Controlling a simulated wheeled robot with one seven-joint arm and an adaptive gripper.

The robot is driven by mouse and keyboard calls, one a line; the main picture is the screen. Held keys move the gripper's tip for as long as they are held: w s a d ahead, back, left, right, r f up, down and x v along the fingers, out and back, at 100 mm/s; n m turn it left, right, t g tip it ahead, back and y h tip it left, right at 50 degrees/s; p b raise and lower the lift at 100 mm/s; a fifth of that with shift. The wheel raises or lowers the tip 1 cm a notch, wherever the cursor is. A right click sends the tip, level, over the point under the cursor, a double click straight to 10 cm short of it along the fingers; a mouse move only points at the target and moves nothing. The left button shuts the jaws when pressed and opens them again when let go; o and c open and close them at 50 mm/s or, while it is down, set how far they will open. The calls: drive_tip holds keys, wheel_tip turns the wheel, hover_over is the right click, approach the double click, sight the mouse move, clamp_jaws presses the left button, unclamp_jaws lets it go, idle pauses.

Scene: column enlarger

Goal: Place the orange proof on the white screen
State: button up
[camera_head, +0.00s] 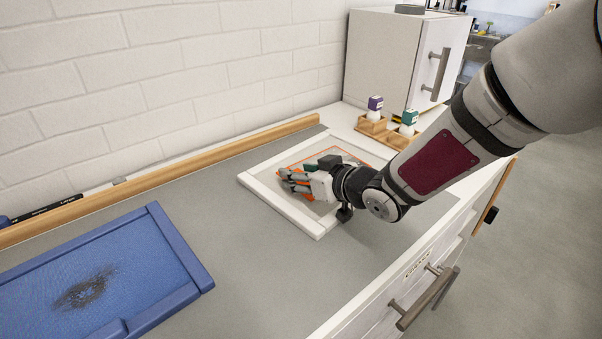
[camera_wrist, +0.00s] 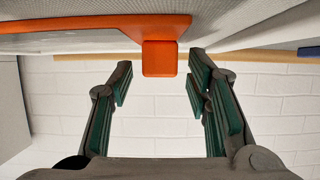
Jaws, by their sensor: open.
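The orange proof (camera_head: 305,196) lies inside the raised white rim of the white screen (camera_head: 278,210), partly hidden by my gripper. The wrist view shows the orange edge of the proof (camera_wrist: 90,24) and a square orange tab on it. My gripper (camera_wrist: 160,62) is open, with one finger on each side of the tab and gaps between the tab and both fingers. In the head view my gripper (camera_head: 285,180) is low over the screen, reaching in from the right. Whether the proof lies fully flat is hidden.
A blue tray (camera_head: 182,250) with a dark smudge lies at the front left. A wooden strip (camera_head: 190,190) runs along the wall. A wooden holder (camera_head: 372,124) with small bottles and a white cabinet (camera_head: 385,60) stand behind. The grey counter between tray and screen is clear.

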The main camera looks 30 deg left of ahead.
drive_tip(key=shift+r, duration=0.15)
drive_tip(key=p+v, duration=0.1)
drive_tip(key=v, duration=1.1)
drive_tip(key=shift+w+p, duration=0.1)
drive_tip(key=shift+p, duration=0.2)
